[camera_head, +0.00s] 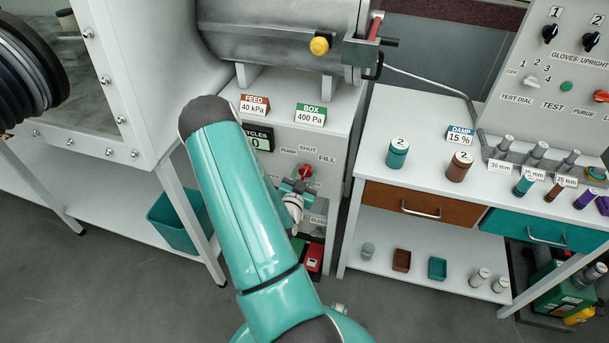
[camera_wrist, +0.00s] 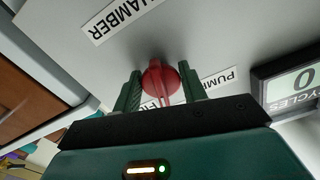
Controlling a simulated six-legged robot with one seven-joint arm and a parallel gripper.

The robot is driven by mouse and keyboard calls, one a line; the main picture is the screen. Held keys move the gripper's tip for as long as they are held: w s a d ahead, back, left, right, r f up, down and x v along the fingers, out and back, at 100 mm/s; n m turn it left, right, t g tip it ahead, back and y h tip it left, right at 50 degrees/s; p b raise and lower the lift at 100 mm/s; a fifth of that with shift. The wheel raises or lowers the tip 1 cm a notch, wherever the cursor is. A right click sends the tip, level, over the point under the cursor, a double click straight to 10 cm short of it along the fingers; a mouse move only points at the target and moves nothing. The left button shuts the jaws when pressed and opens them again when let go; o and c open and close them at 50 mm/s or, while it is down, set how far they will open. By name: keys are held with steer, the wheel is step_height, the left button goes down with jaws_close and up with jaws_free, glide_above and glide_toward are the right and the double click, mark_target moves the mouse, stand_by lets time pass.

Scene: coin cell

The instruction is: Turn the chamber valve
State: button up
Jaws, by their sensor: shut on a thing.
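The chamber valve is a red knob (camera_wrist: 161,82) on the light grey cabinet front, under the label reading CHAMBER (camera_wrist: 118,17) in the wrist view. In the head view the red knob (camera_head: 306,170) shows below the SHUT label (camera_head: 308,149), with PUMP to its left and FILL (camera_head: 327,158) to its right. My gripper (camera_wrist: 160,88) has its two green fingers on either side of the knob, shut on it. In the head view my gripper (camera_head: 297,187) is small and partly covers the valve. The lower labels are partly hidden by the gripper.
A cycles counter (camera_wrist: 294,92) reads 0 beside the valve. The steel chamber (camera_head: 280,35) lies on top of the cabinet. A white bench (camera_head: 430,120) with brown and teal drawers stands to the right. A teal bin (camera_head: 175,222) is on the left shelf.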

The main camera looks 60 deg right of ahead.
steer(key=m, duration=0.6)
steer(key=shift+w+a+m, duration=0.1)
steer(key=shift+a+m, duration=0.05)
steer(key=shift+m, duration=0.15)
stand_by(0.4)
steer(key=o, duration=0.9)
steer(key=shift+o, duration=0.2)
steer(key=s+a, duration=0.2)
steer(key=a, duration=1.1)
steer(key=shift+a, duration=0.25)
